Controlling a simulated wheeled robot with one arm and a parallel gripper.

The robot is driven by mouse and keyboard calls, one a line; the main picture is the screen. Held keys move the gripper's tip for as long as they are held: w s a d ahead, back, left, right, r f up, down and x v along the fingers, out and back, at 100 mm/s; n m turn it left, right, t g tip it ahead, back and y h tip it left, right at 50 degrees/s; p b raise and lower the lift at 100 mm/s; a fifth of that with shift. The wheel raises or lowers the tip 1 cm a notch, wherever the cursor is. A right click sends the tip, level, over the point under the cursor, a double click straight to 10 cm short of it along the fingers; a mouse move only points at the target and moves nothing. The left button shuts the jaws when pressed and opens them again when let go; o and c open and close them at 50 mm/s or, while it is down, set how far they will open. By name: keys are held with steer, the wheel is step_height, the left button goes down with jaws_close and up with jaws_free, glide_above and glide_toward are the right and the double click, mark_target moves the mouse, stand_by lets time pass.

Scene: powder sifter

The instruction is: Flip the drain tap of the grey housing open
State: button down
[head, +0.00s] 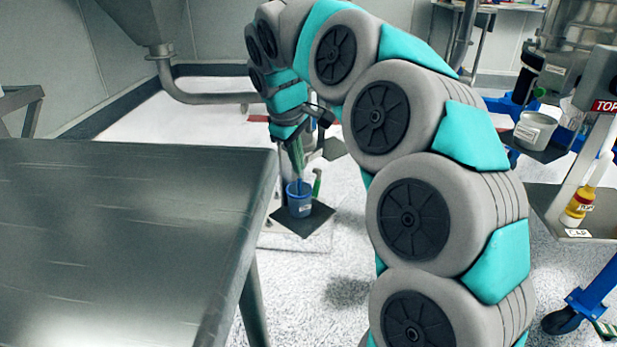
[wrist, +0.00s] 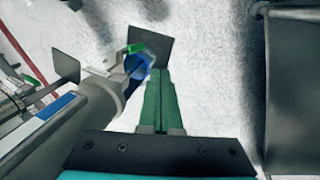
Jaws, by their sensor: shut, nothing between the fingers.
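The grey housing (wrist: 62,132) fills the lower left of the wrist view as a rounded metal body. A short spout reaches from it toward a blue cup (wrist: 139,68), also seen in the head view (head: 300,205). A green lever (wrist: 136,48), which looks like the drain tap's handle, shows by the cup; in the head view a green upright piece (head: 317,182) stands beside the cup. My gripper (wrist: 160,74) is shut and empty, its green fingers just right of the spout and cup. In the head view my gripper (head: 299,172) points down above the cup. Whether it touches anything is unclear.
The cup stands on a dark plate (head: 318,222). A steel table (head: 120,250) fills the left. A hopper with a pipe (head: 200,97) stands behind. At right are a shelf with a yellow bottle (head: 578,207) and a grey pot (head: 535,130).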

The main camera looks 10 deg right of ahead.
glide_above(314, 196)
steer(key=s+a, duration=0.4)
step_height(314, 196, down, 10)
steer(key=shift+w+d+f, duration=0.15)
steer(key=shift+w+d, duration=0.6)
steer(key=shift+w+d+f, duration=0.1)
steer(key=shift+w+d, duration=0.6)
steer(key=shift+d, duration=0.05)
steer(key=shift+f+b, duration=0.1)
steer(key=shift+b, duration=0.2)
